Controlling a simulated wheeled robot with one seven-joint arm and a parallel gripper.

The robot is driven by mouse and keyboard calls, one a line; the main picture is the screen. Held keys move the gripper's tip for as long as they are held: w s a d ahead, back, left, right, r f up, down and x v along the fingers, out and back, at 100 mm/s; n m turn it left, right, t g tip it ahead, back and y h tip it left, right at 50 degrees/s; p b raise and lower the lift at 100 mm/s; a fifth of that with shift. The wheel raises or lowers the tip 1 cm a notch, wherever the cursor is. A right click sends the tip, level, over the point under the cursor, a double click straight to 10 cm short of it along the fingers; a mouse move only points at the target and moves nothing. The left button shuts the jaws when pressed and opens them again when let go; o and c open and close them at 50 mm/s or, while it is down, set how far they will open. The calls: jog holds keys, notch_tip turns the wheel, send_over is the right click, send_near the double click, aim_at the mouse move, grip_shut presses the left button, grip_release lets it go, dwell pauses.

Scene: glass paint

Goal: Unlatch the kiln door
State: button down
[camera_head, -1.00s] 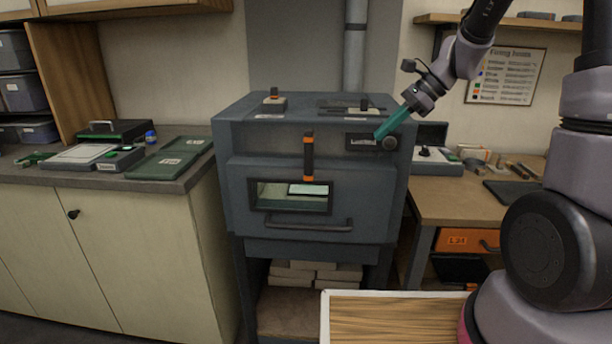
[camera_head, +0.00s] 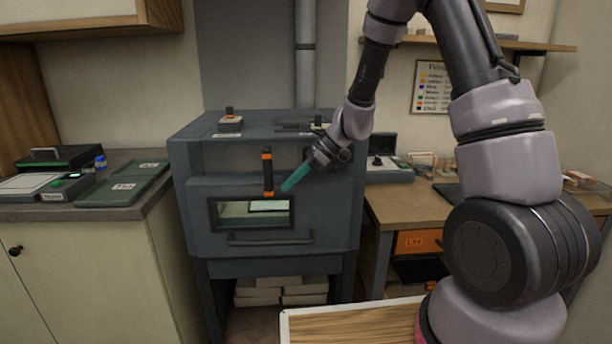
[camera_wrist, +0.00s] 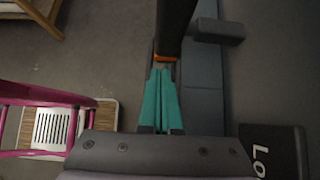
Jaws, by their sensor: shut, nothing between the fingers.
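The kiln (camera_head: 330,200) is a blue-grey box with a small front window (camera_head: 236,214) and a horizontal bar handle (camera_head: 270,239). Its door looks shut. The latch (camera_head: 267,172) is a black upright lever with orange bands, just above the window. My gripper (camera_head: 284,189) has teal fingers, pressed together and empty. It is at the right of the latch's lower end. In the wrist view the shut fingertips (camera_wrist: 164,72) lie close to the orange-banded end of the dark latch (camera_wrist: 176,25). I cannot tell whether they touch it.
A dark plate lettered "Lo" (camera_wrist: 272,150) shows in the wrist view. A workbench (camera_head: 400,207) stands right of the kiln, and a counter with green trays (camera_head: 120,185) stands left. A wood-topped surface (camera_head: 350,325) is in front. Bricks (camera_head: 280,291) lie under the kiln.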

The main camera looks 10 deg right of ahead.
jog(key=shift+w+a, duration=0.1)
jog(key=shift+a, duration=0.75)
jog(key=shift+a+f+y, duration=0.1)
jog(key=shift+f+y, duration=0.25)
jog(key=shift+y, duration=0.55)
jog(key=shift+a+f+y, duration=0.3)
jog(key=shift+a+f, duration=0.1)
jog(key=shift+a, duration=0.35)
jog(key=shift+a+f+y, duration=0.3)
jog(key=shift+a+f, duration=0.1)
jog(key=shift+a, duration=0.3)
dwell(0.5)
